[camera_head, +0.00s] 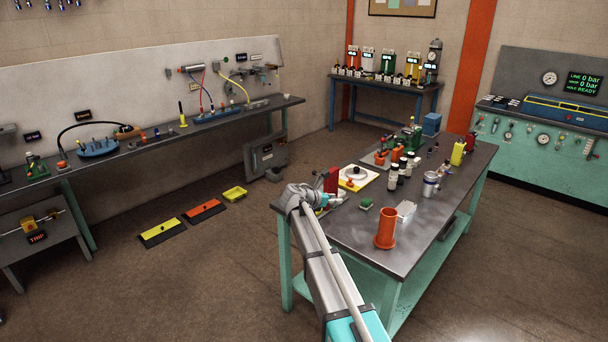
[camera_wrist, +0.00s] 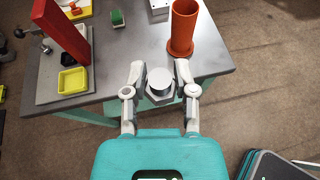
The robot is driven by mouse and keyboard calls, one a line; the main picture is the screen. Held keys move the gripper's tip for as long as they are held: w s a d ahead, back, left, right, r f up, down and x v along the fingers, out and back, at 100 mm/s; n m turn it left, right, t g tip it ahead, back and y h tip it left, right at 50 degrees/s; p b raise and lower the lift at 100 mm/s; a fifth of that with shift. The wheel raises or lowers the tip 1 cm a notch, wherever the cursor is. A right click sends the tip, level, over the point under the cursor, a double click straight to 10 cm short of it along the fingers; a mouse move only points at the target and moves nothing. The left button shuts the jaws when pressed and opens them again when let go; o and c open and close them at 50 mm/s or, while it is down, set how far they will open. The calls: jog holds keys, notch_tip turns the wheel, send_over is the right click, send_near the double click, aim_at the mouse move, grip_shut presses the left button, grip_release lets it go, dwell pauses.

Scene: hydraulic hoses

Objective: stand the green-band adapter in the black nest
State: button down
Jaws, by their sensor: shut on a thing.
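My gripper (camera_wrist: 160,90) is shut on a silver metal fitting with a round top and a hexagonal body, apparently the adapter (camera_wrist: 159,80). No green band shows on it from above. In the wrist view the fitting appears over the table's edge; its height is unclear. In the head view my gripper (camera_head: 327,201) is at the left side of the steel-topped table (camera_head: 350,236), and the fitting is too small to make out there. I cannot pick out the black nest with certainty in either view.
An orange cup (camera_wrist: 183,28) stands close beyond the right finger. A red upright block (camera_wrist: 62,30) and a yellow tray (camera_wrist: 72,80) are to the left. A small green-topped block (camera_head: 365,203) and several bottles (camera_head: 397,172) stand on the table.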

jog(key=shift+r+p, duration=1.75)
jog(key=shift+r, duration=0.55)
